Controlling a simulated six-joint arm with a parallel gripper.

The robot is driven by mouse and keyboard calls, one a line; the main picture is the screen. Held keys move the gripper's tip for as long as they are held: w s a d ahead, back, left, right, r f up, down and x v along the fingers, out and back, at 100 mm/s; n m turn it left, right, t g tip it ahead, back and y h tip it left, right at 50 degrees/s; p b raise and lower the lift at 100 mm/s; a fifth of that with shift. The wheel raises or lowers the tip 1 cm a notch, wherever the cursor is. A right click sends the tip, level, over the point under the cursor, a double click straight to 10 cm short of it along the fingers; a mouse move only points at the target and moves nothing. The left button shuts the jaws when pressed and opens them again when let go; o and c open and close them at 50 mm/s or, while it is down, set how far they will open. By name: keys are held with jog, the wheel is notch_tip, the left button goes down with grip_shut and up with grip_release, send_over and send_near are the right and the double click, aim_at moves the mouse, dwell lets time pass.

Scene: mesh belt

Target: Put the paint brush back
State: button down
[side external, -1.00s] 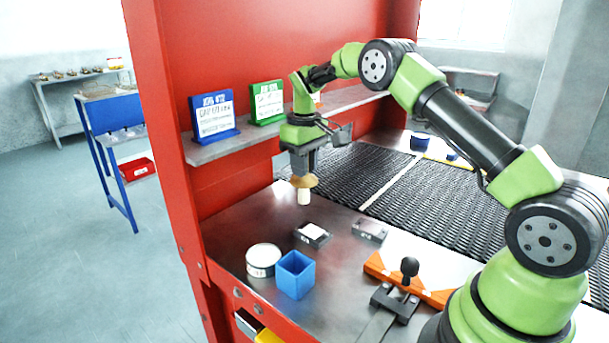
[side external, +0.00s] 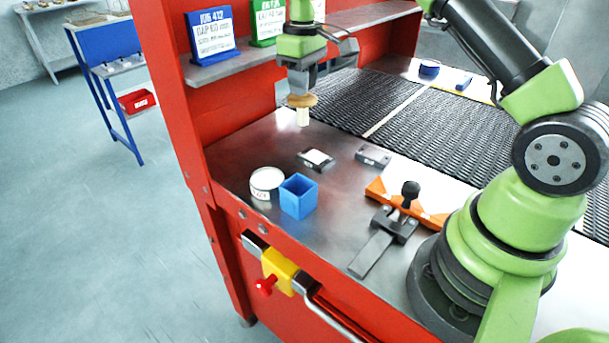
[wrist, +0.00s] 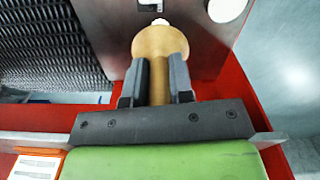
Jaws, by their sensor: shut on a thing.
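The paint brush (side external: 302,101) has a tan wooden handle and pale bristles that point down. My gripper (side external: 301,88) is shut on its handle and holds it upright above the steel table, apart from it. In the wrist view, the handle of the brush (wrist: 160,45) lies between the two dark fingers of my gripper (wrist: 157,82). A blue square open-topped holder (side external: 298,198) stands on the table to the front of the brush. I cannot see into its bottom. A round white tin (side external: 266,182) stands beside it on the left.
A small dark block with a white top (side external: 316,160) and a grey block (side external: 373,156) lie behind the holder. An orange fixture with a black knob (side external: 410,196) is to the right. The dark mesh belt (side external: 345,105) runs behind; a shelf with signs (side external: 213,36) is at left.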

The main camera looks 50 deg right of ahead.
jog(key=s+a+r+n, duration=0.1)
jog(key=s+a+n, duration=0.85)
jog(key=a, duration=0.25)
notch_tip(320, 180, down, 10)
jog(key=n, duration=0.1)
jog(key=shift+w+d+r, duration=0.15)
jog(key=shift+w+r, duration=0.05)
jog(key=shift+f, duration=0.1)
jog(key=shift+f, duration=0.15)
jog(key=c, duration=1)
grip_release()
